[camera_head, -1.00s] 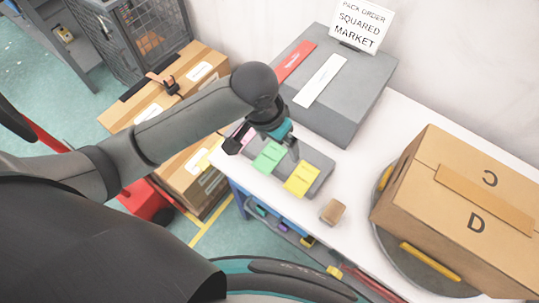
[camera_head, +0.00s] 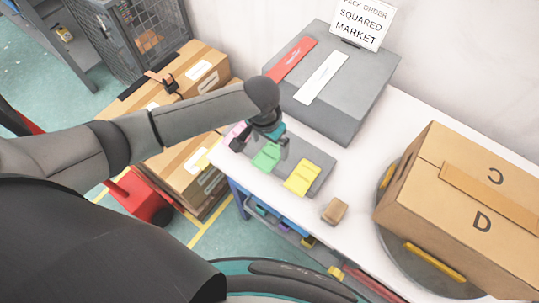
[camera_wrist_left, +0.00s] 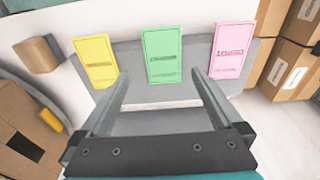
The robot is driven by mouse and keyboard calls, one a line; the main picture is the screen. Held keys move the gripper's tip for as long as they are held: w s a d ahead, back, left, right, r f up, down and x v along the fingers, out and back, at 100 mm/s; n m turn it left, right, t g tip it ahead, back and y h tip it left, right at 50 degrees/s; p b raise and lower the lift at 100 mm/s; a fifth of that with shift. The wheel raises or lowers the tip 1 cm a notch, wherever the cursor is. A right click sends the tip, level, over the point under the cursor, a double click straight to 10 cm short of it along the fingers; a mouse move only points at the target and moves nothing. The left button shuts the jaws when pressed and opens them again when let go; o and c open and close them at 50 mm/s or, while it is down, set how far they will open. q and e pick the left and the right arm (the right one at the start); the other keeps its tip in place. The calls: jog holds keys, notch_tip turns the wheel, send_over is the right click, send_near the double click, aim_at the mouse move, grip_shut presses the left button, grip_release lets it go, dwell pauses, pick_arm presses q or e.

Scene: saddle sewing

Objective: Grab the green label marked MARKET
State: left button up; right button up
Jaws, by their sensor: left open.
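A green label (camera_head: 266,157) lies on a small grey tray (camera_head: 318,178) on the white table, between a yellow label (camera_head: 302,178) and a pink label (camera_head: 236,133). The green label (camera_wrist_left: 162,54) is in the middle of the left wrist view, with yellow (camera_wrist_left: 95,60) on its left and pink (camera_wrist_left: 232,50) on its right. Its small print is too blurred to read. My left gripper (camera_head: 262,149) is open just above the green label; in the wrist view its fingers (camera_wrist_left: 160,80) stand either side of the label's near end, holding nothing. My right gripper is not in view.
A sign reading PACK ORDER, SQUARED, MARKET (camera_head: 359,22) stands behind a grey box (camera_head: 335,100) with red and white strips. A large cardboard box (camera_head: 460,205) on a round turntable (camera_head: 430,270) fills the right. A small brown block (camera_head: 334,211) lies near the table's front edge.

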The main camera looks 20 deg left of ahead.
aim_at(269, 156)
pick_arm(q)
jog(key=shift+w+a+f+b, duration=0.15)
jog(key=shift+f+b, duration=0.1)
jog(key=shift+f, duration=1.05)
jog(key=shift+w+f+b, duration=0.15)
jog(key=shift+f+b, duration=0.1)
jog(key=shift+f, duration=1.05)
jog(key=c, duration=1.2)
jog(key=shift+r, duration=0.15)
jog(key=shift+c, duration=0.2)
